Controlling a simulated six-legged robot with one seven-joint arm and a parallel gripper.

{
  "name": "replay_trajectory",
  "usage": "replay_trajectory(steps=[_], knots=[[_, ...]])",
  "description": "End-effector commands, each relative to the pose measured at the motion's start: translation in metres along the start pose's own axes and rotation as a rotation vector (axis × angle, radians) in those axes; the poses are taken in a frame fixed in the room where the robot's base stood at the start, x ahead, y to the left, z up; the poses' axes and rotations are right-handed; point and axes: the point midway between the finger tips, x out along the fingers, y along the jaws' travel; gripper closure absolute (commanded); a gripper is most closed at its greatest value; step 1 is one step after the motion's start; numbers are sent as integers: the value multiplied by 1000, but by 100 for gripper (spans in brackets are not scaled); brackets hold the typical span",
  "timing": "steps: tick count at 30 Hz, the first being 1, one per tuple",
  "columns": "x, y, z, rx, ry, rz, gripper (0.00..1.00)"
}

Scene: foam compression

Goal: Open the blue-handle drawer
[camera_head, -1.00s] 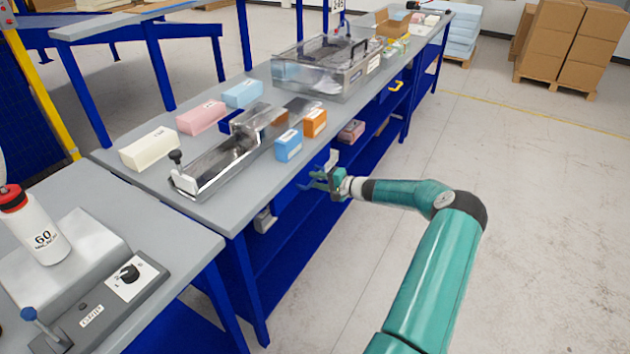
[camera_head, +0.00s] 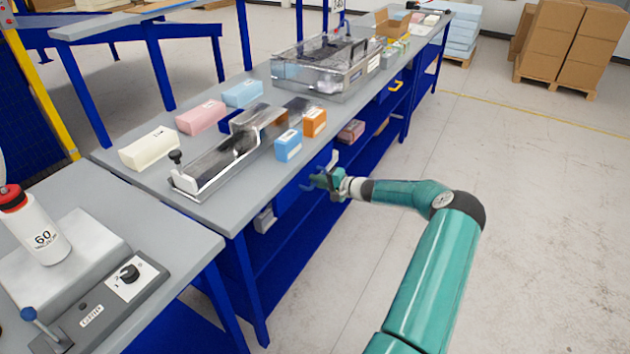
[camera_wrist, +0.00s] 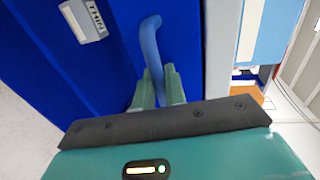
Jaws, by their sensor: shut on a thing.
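The blue handle (camera_wrist: 150,42) stands out from a dark blue drawer front (camera_wrist: 120,55) in the wrist view. My gripper (camera_wrist: 158,84) is shut on the lower part of the handle, with one green finger on each side. In the head view my gripper (camera_head: 318,180) is at the front of the long bench, below the tabletop edge. The drawer front is mostly hidden there, and the drawer looks shut or nearly so.
A yellow handle (camera_head: 396,86) is farther along the bench front. The floor (camera_head: 530,200) at right is clear.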

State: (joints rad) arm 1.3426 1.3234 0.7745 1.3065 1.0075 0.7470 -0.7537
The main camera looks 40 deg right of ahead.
Motion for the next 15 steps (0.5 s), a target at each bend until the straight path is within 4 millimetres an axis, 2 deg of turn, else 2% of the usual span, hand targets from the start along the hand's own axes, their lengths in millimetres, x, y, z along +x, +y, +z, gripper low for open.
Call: replay_trajectory(steps=[8, 15], knots=[[-62, 13, -1, 2, 4, 1, 100], [-133, 28, -1, 0, 5, 2, 100]])
